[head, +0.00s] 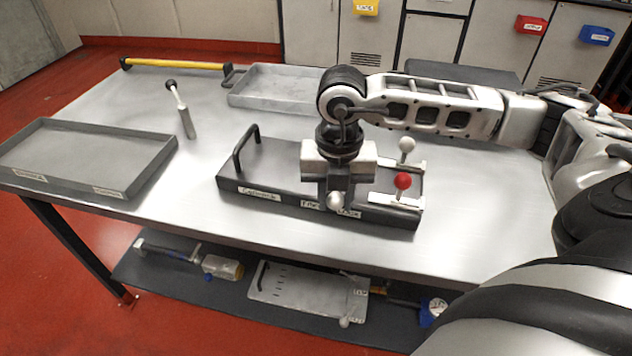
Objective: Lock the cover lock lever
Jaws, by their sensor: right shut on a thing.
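A dark grey flat unit (270,177) with a black handle (240,150) on its left side lies on the metal table. Two levers stand at its right end, one with a red ball knob (403,181) and one with a white ball knob (407,145). My right gripper (337,198) points down over the unit's front middle and is shut on a lever with a pale grey ball knob (334,201). The gripper hides the lever's shaft and base, and part of the front labels. I cannot read which lever is the cover lock. My left gripper is out of view.
An empty grey tray (110,137) is at the left and another (275,82) at the back. A yellow bar (185,66) lies at the back edge. The table's front left is clear.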

